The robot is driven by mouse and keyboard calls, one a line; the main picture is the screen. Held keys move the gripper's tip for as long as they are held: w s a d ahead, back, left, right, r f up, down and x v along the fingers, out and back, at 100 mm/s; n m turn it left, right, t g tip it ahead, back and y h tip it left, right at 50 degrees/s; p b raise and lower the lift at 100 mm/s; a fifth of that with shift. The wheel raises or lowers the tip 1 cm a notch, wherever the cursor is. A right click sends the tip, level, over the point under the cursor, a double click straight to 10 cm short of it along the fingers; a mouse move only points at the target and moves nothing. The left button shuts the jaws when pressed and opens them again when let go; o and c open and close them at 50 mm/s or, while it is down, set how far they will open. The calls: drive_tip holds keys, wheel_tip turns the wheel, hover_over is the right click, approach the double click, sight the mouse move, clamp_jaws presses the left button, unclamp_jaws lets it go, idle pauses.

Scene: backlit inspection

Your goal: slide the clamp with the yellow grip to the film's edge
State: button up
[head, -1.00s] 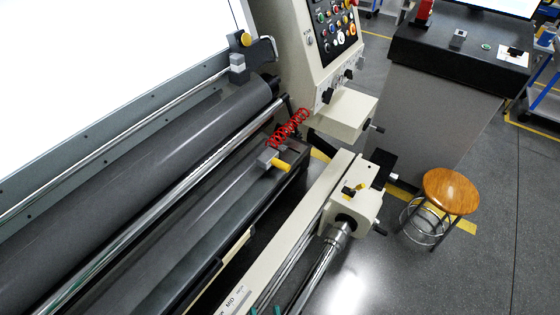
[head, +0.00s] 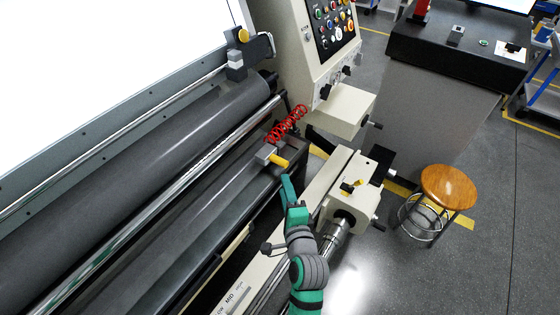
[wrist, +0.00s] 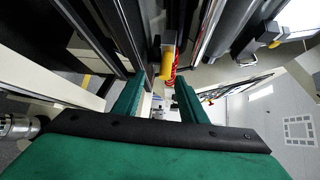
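A grey block with a yellow grip (head: 278,160) sits on the dark rail of the machine, beside a red coiled cord; its grip also shows in the wrist view (wrist: 168,58), ahead of my fingers. A second fitting with a round yellow knob (head: 243,36) is higher up, at the right end of the bright panel (head: 110,60); it shows at the upper right of the wrist view (wrist: 267,35). I cannot tell a separate film edge from the panel. My green gripper (head: 289,191) is below the lower yellow grip, apart from it. Its fingers (wrist: 160,97) are open and empty.
The red coiled cord (head: 287,126) hangs close behind the lower grip. A cream machine housing (head: 350,195) stands to the right of my gripper, and a control panel (head: 333,22) above. A wooden stool (head: 448,186) and open floor are at the right.

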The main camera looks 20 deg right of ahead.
sight(281, 165)
drive_tip(key=w, duration=0.4)
drive_tip(key=w+d, duration=0.1)
drive_tip(key=w, duration=0.2)
drive_tip(key=w+d, duration=0.1)
drive_tip(key=w, duration=0.3)
drive_tip(key=shift+w+f, duration=0.15)
drive_tip(key=shift+w, duration=0.15)
